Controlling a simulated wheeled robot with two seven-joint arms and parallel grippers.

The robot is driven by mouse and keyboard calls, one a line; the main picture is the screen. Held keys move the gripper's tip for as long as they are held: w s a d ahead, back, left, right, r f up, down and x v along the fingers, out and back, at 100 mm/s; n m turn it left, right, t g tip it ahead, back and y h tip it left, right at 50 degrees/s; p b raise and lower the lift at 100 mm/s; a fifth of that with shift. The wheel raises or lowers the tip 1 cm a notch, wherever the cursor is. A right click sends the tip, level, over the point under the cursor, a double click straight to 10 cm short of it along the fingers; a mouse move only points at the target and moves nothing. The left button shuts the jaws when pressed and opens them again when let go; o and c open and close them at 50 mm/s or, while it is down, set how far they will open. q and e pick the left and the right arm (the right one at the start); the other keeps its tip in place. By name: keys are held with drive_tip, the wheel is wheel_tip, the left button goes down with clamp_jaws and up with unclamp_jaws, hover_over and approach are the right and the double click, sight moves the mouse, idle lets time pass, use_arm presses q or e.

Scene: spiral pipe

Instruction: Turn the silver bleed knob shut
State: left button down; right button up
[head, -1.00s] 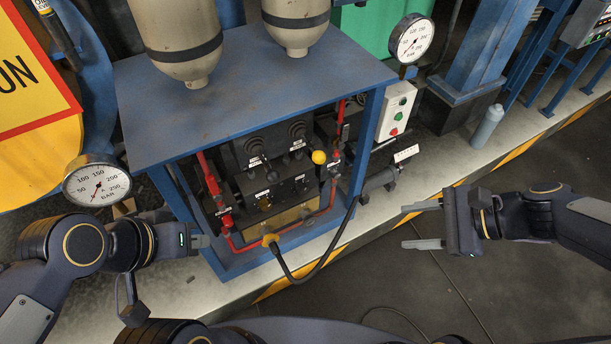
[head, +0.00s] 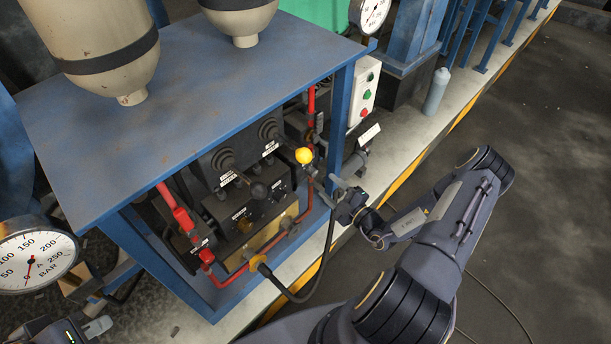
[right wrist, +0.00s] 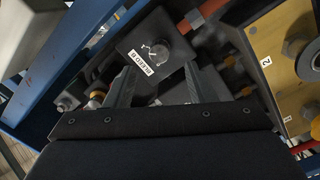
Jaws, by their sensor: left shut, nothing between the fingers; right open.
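The silver bleed knob (right wrist: 158,52) shows in the right wrist view on the face of a dark block (right wrist: 133,44), beside a white label reading BLEED. My right gripper (right wrist: 155,78) is open, its two fingers pointing toward the block with the knob between their lines. Nothing is held, and I cannot tell how far the tips are from the knob. In the head view my right gripper (head: 328,190) is at the right front post of the blue cabinet (head: 196,90); I cannot make out the knob there. My left gripper (head: 92,328) is shut and empty at the bottom left.
A brass plate (right wrist: 290,62) is at the right in the wrist view. A pressure gauge (head: 35,262) stands near my left gripper.

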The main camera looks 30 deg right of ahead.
sight(315, 174)
drive_tip(key=x, duration=0.6)
drive_tip(key=shift+w+a+r, duration=0.1)
drive_tip(key=shift+w, duration=0.25)
drive_tip(key=c, duration=1)
